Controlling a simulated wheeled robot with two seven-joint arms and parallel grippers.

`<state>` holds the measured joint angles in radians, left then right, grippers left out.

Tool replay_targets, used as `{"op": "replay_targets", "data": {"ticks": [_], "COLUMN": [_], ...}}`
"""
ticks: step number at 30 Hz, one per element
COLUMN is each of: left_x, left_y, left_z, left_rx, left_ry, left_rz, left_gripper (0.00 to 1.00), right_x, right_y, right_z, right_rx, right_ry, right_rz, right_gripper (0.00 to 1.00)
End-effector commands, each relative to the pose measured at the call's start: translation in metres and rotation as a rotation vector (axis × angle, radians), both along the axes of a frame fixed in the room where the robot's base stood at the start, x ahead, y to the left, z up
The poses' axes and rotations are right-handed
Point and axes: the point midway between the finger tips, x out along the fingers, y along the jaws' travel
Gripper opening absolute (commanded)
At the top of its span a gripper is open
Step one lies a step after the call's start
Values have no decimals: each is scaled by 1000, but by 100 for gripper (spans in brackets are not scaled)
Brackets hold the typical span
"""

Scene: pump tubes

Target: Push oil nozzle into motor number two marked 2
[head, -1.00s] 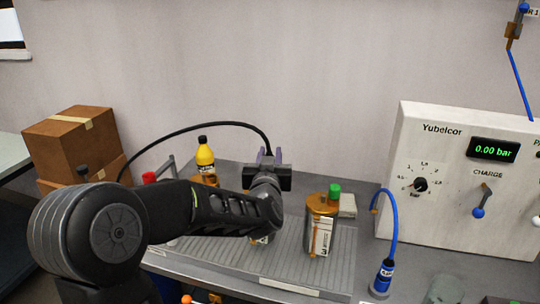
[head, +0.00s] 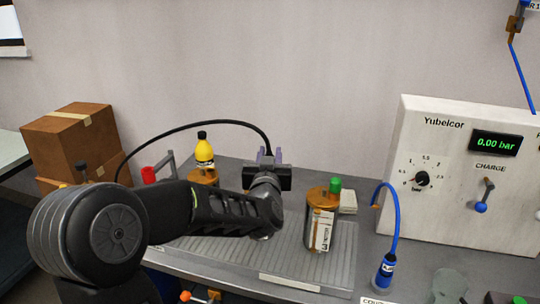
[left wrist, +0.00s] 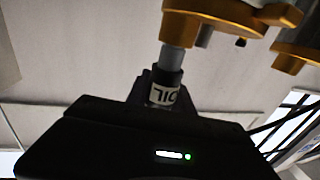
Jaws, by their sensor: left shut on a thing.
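My left gripper (head: 267,168) is shut on the oil nozzle, with its black hose (head: 190,126) arching up behind to the left. In the left wrist view the oil nozzle (left wrist: 165,92) shows a label reading OIL, upside down. Its grey tip meets a brass-coloured motor part (left wrist: 215,20); I cannot tell how deep it sits. In the head view my left arm hides what is under the gripper, and no motor marked 2 shows. The motor marked 3 (head: 321,230) stands upright just right of the gripper. My right gripper is not in view.
A blue hose with a connector (head: 384,272) stands right of the ribbed tray (head: 342,262). A white gauge panel (head: 455,215) reading 0.00 bar fills the right. Cardboard boxes (head: 75,140) are at the left.

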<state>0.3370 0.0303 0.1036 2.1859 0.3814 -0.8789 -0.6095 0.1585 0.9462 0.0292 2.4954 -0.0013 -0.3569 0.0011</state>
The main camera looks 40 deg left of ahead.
Motion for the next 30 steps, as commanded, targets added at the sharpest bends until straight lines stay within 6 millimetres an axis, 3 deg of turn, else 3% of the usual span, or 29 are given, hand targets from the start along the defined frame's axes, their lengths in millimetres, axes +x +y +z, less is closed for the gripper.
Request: {"op": "replay_targets", "data": {"ticks": [3,4,13,23,30], "left_x": [0,0,0,-2,-27], "left_y": [0,0,0,-1,-17], "left_z": [-3,-3,-2,-2,-2], "left_rx": [-3,-3,-3,-2,-2], "left_ry": [6,6,4,3,3], "left_rz": [-1,0,0,-1,-2], "left_gripper": [0,29,53,53,53], "right_x": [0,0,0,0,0], "right_y": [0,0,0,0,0], "right_z": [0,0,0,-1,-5], "right_rx": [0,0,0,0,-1], "right_ry": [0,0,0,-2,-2], "right_rz": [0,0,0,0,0], "right_gripper": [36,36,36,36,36]}}
